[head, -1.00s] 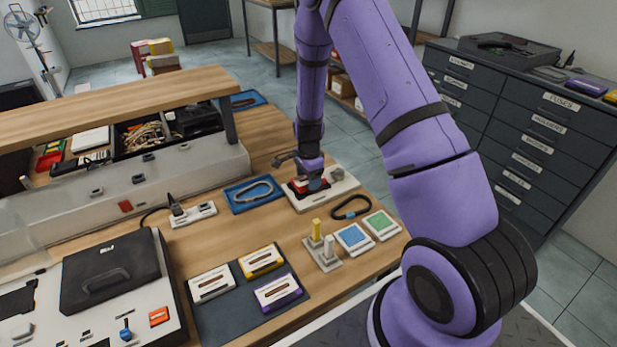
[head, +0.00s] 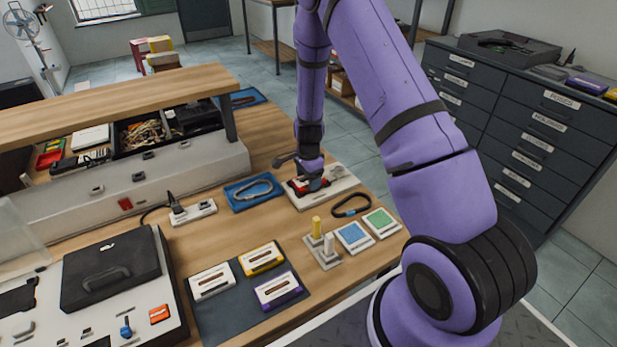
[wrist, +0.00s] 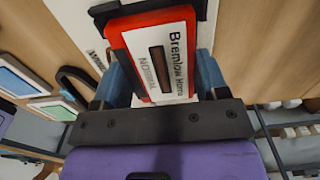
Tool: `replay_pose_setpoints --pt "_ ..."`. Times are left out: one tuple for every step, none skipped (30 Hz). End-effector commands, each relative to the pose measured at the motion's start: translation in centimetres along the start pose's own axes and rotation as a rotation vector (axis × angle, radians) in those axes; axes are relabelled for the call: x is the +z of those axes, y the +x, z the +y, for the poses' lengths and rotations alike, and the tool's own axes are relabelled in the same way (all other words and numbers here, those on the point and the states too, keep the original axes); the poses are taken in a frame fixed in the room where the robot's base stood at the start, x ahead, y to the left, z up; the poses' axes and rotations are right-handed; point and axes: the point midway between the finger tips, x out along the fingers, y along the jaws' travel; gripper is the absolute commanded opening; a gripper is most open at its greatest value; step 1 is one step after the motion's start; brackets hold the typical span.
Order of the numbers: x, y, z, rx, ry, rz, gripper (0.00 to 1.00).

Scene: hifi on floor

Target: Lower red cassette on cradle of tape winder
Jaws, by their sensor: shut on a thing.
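The red cassette (wrist: 164,57) has a white label and a dark window, and sits between my gripper's two blue fingers in the wrist view. My gripper (head: 314,185) is shut on it, and in the head view the cassette (head: 296,186) shows only as a bit of red. The tape winder (head: 340,184) is a pale flat unit at the table's right side, with a dark crank to the left of my gripper. The cassette is over the winder's dark cradle (wrist: 104,12). My gripper hides most of the cradle, and I cannot tell whether the cassette touches it.
White, yellow and purple cassettes rest on a dark mat (head: 243,318).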

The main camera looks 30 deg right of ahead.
Motion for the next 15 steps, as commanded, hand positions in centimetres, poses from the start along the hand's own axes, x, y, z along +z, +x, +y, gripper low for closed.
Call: replay_pose_setpoints --pt "0.0 0.06 0.0 0.0 0.0 0.0 0.44" --pt "0.0 0.09 0.0 0.0 0.0 0.0 0.44" --pt "0.0 0.13 0.0 0.0 0.0 0.0 0.44" --pt "0.0 0.15 0.0 0.0 0.0 0.0 0.44" --pt "0.0 0.16 0.0 0.0 0.0 0.0 0.44" --pt "0.0 0.18 0.0 0.0 0.0 0.0 0.44" --pt "0.0 0.18 0.0 0.0 0.0 0.0 0.44" --pt "0.0 0.18 0.0 0.0 0.0 0.0 0.44" --pt "0.0 0.18 0.0 0.0 0.0 0.0 0.44" --pt "0.0 0.18 0.0 0.0 0.0 0.0 0.44" --pt "0.0 0.17 0.0 0.0 0.0 0.0 0.44" --pt "0.0 0.18 0.0 0.0 0.0 0.0 0.44" --pt "0.0 0.17 0.0 0.0 0.0 0.0 0.72" --pt "0.0 0.17 0.0 0.0 0.0 0.0 0.79" --pt "0.0 0.17 0.0 0.0 0.0 0.0 0.88"
